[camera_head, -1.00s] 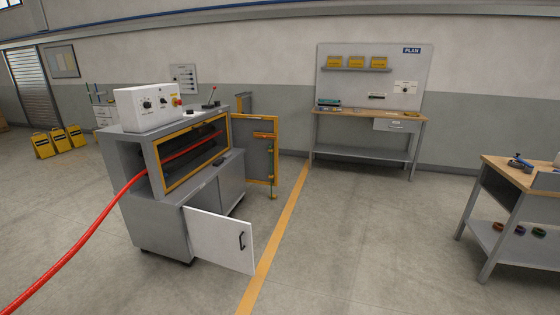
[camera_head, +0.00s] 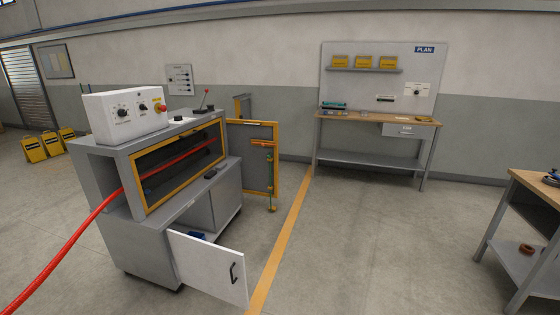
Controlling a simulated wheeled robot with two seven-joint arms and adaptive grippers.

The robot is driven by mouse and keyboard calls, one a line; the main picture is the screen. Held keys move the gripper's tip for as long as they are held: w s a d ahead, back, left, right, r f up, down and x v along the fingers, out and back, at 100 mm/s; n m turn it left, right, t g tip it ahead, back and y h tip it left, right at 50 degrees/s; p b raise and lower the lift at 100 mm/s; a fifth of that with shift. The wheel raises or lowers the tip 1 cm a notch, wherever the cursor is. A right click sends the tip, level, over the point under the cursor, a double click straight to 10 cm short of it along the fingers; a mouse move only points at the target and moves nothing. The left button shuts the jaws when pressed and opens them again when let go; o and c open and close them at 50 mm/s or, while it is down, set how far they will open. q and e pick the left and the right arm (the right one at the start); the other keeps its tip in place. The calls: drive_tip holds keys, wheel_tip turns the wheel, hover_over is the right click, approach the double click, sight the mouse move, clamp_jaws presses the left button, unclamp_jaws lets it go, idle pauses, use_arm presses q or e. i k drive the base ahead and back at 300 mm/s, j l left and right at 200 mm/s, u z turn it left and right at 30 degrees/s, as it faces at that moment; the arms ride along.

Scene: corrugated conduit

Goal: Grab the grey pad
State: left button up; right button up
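I cannot make out a grey pad for certain in the head view. The machine (camera_head: 110,233) stands at the left, with a red corrugated conduit (camera_head: 75,237) running into its window opening. A small dark item (camera_head: 211,173) lies on the machine's front ledge, too small to identify. Its white lower door (camera_head: 208,268) stands open, and a blue item (camera_head: 197,236) shows partly inside the cabinet. The far workbench (camera_head: 378,119) under the PLAN board (camera_head: 385,85) carries small items, including a teal one (camera_head: 333,106). Neither of my grippers is in view.
A yellow-framed door (camera_head: 262,155) swings out at the machine's right side. Another workbench (camera_head: 540,187) is cut off at the right edge. Yellow floor stands (camera_head: 35,149) are at the far left. The floor between the machine and the right bench is clear, with a yellow line (camera_head: 285,232).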

sight(222, 166)
drive_tip(key=i, duration=0.85)
drive_tip(key=i+l+u, duration=0.1)
drive_tip(key=i+u, duration=0.25)
drive_tip(key=i+l+u, duration=0.25)
drive_tip(key=i+u, duration=0.15)
drive_tip(key=i, duration=0.15)
drive_tip(key=i+l+u, duration=0.35)
drive_tip(key=i, duration=0.1)
